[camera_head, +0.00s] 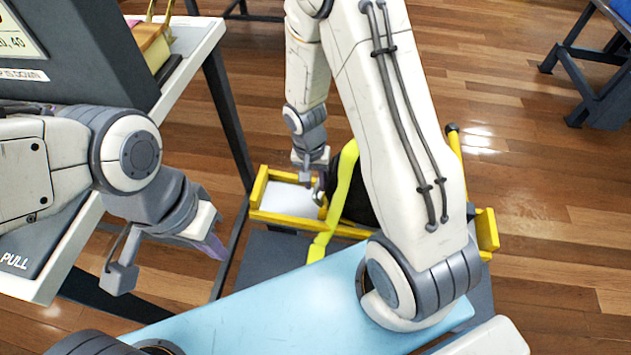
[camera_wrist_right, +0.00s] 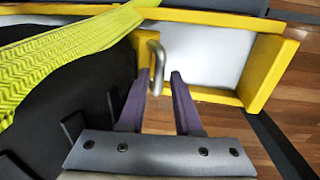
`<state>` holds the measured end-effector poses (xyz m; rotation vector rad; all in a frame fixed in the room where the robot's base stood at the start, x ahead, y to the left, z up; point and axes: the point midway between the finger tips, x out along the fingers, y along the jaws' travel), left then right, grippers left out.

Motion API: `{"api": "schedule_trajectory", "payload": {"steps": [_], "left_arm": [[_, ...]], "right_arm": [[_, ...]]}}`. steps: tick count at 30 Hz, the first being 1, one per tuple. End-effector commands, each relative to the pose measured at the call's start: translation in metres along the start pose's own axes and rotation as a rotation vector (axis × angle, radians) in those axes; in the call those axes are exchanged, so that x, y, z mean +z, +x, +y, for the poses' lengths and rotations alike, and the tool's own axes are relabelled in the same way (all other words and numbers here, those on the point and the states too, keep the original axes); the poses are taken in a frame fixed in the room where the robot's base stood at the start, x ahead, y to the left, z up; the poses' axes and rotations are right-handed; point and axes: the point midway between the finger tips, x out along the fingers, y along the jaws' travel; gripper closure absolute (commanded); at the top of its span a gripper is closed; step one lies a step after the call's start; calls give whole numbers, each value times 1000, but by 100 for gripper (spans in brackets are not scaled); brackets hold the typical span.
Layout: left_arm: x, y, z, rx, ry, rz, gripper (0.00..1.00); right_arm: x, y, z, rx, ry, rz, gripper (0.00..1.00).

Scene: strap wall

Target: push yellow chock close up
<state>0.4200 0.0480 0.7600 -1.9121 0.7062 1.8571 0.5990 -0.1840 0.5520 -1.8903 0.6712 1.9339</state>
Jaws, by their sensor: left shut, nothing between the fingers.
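A yellow upright piece that looks like the chock (camera_wrist_right: 143,50) stands beside the black rounded load (camera_wrist_right: 60,85) in the right wrist view. A bent metal handle (camera_wrist_right: 157,62) is on its side facing the white floor panel. In the head view a bit of the chock (camera_head: 323,208) shows beside the load, mostly hidden by my right arm. My right gripper (camera_wrist_right: 158,92) is open, with its purple fingers apart and the handle between and just past their tips. I cannot tell whether they touch. My left gripper (camera_head: 208,245) is shut and empty, well left of the chock.
A yellow strap (camera_head: 342,185) runs over the load. A yellow frame (camera_head: 262,186) with a white panel (camera_head: 287,200) surrounds them, with bare panel left of the chock. A white-topped bench (camera_head: 195,45) stands at left. A blue surface (camera_head: 270,305) lies in front.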

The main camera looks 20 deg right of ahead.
Motion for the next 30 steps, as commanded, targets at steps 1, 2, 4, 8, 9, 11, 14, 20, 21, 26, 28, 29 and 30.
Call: {"api": "schedule_trajectory", "payload": {"steps": [1, 2, 4, 8, 9, 11, 14, 20, 21, 26, 28, 29, 30], "left_arm": [[0, 0, 0, 0, 0, 0, 100], [0, 0, 0, 0, 0, 0, 100], [0, 0, 0, 0, 0, 0, 100], [0, 0, 0, 0, 0, 0, 100], [0, 0, 0, 0, 0, 0, 100], [0, 0, 0, 0, 0, 0, 100], [0, 0, 0, 0, 0, 0, 100], [0, -1, 0, 0, 0, 0, 100], [0, -3, 0, 0, 0, 0, 100], [-1, -14, 1, 0, 0, 0, 100], [-1, -19, 1, 0, 0, 0, 100], [-1, -22, 2, 0, 0, 0, 100], [-1, -25, 2, 0, 0, 0, 100]], "right_arm": [[1, 0, 3, 6, 1, -5, 48], [1, 0, 3, 7, 1, -5, 48], [1, 0, 3, 8, 1, -6, 48], [2, 0, 4, 9, 3, -8, 48], [2, 0, 5, 10, 3, -8, 48], [2, 0, 5, 10, 3, -9, 48], [2, 1, 5, 11, 2, -9, 48], [2, -1, 5, 12, 2, -10, 48], [2, -4, 5, 12, 2, -10, 48], [1, -30, 4, 9, 3, -6, 48], [1, -45, 4, 8, 2, -4, 48], [1, -51, 3, 7, 3, -4, 48], [1, -60, 3, 6, 2, -4, 48]]}}
